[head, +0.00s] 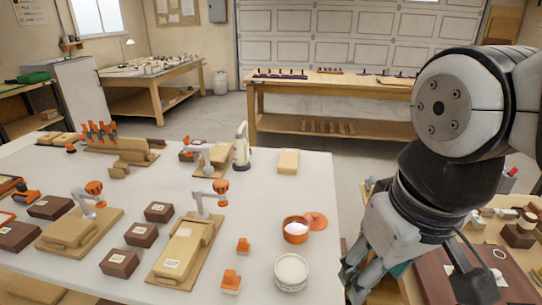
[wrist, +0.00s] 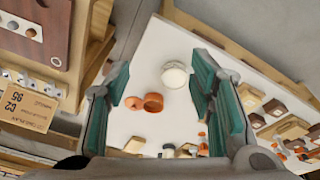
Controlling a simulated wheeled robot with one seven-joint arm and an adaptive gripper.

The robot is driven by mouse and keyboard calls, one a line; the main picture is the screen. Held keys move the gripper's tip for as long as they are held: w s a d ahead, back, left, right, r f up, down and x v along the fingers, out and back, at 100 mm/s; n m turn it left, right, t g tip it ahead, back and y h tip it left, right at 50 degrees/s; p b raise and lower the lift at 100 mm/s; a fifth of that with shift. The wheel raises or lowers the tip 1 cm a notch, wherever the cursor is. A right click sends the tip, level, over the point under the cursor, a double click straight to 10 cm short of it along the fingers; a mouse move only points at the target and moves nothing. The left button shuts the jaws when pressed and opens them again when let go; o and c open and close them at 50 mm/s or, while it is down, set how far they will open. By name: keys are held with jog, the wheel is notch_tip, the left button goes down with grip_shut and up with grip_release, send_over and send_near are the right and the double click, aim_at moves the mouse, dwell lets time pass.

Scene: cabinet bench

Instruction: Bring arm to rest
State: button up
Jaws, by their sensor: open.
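My gripper (head: 372,281) hangs at the lower right of the head view, beside the right edge of the white table. In the wrist view my gripper (wrist: 160,95) shows its two teal-padded fingers wide apart with nothing between them. My arm comes down from the upper right of the head view, bent at a large round joint. The fingertips are partly cut off or hidden in the head view.
A wooden bench with a brown panel (head: 505,282) stands at right, behind my arm.

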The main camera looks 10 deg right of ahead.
jog(key=s, duration=0.1)
jog(key=s+m, duration=0.1)
jog(key=shift+s+d+f, duration=0.2)
jog(key=shift+s+d, duration=0.1)
jog(key=shift+s, duration=0.1)
notch_tip(320, 180, up, 9)
jog(key=t+p, duration=0.2)
jog(key=p, duration=0.5)
jog(key=shift+p, duration=0.3)
